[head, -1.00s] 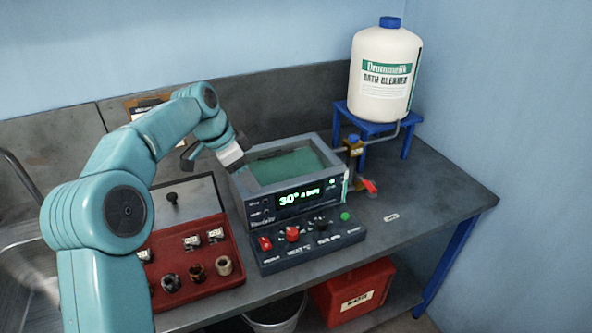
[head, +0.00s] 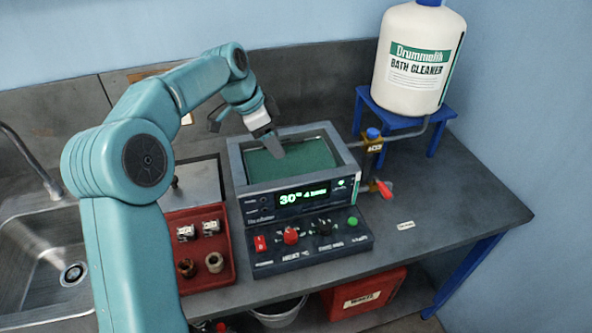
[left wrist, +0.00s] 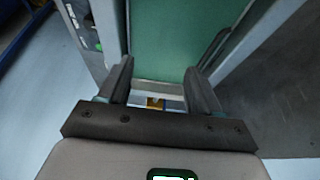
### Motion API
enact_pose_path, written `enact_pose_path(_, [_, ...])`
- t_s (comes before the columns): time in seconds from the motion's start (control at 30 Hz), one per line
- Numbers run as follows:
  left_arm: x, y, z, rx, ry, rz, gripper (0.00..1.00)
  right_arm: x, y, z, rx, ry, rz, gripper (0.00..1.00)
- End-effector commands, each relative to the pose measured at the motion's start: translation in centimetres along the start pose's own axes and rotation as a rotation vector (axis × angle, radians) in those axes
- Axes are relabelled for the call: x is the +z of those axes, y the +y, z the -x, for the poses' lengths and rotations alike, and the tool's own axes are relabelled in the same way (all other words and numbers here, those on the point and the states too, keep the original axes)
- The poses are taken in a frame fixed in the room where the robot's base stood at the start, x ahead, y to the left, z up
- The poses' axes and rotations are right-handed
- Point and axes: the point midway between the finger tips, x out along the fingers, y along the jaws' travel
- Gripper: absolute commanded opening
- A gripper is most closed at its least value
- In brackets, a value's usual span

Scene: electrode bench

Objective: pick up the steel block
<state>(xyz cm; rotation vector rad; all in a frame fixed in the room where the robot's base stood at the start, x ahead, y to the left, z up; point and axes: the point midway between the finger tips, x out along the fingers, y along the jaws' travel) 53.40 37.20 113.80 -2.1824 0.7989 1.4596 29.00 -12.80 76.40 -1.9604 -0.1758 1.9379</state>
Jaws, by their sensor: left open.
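My left gripper (head: 272,141) is open over the bath (head: 238,170), a grey box-shaped tank of green liquid, with its fingertips low near the liquid. In the left wrist view its two dark fingers (left wrist: 160,80) stand apart with the green bath surface beyond. A pale strip and a small yellow patch show between the fingers, too unclear to name. No steel block can be made out for certain in the liquid. Two small silvery pieces (head: 185,232) sit in the red tray (head: 208,281) at the left. My right gripper is not in view.
Two brownish round pieces (head: 214,262) also sit in the tray. A control panel (head: 312,250) with knobs fronts the bath. A brass valve with a red handle (head: 384,189) and a white cleaner jug (head: 415,60) on a blue stand are to the right. A sink (head: 40,240) is at the left.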

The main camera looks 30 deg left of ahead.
Motion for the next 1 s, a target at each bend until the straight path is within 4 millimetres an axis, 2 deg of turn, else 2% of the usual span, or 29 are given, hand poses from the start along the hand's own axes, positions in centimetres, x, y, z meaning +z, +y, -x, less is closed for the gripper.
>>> enact_pose_path(0.03, [0.2,0.1,-1.3,0.005,-0.004,0.002,0.64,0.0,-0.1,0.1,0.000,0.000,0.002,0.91])
enact_pose_path(0.2, [0.2,0.1,-4.6,0.003,-0.003,0.002,0.64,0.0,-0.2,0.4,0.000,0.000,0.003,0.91])
enact_pose_path(0.47, [0.1,-0.2,-6.8,0.003,-0.003,0.003,0.64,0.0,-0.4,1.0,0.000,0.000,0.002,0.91])
enact_pose_path(0.6, [0.2,-0.7,-9.1,0.005,-0.004,0.005,0.64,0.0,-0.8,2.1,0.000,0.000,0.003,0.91])
enact_pose_path(0.7, [0.2,-0.8,-10.6,0.003,-0.003,0.003,0.64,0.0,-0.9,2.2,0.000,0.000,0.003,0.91])
enact_pose_path(0.8, [0.1,-0.8,-11.4,0.002,-0.002,0.002,0.64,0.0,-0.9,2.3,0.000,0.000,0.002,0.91])
enact_pose_path(1.0, [0.1,-0.9,-11.5,0.000,-0.002,0.002,0.64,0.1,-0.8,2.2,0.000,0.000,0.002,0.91])
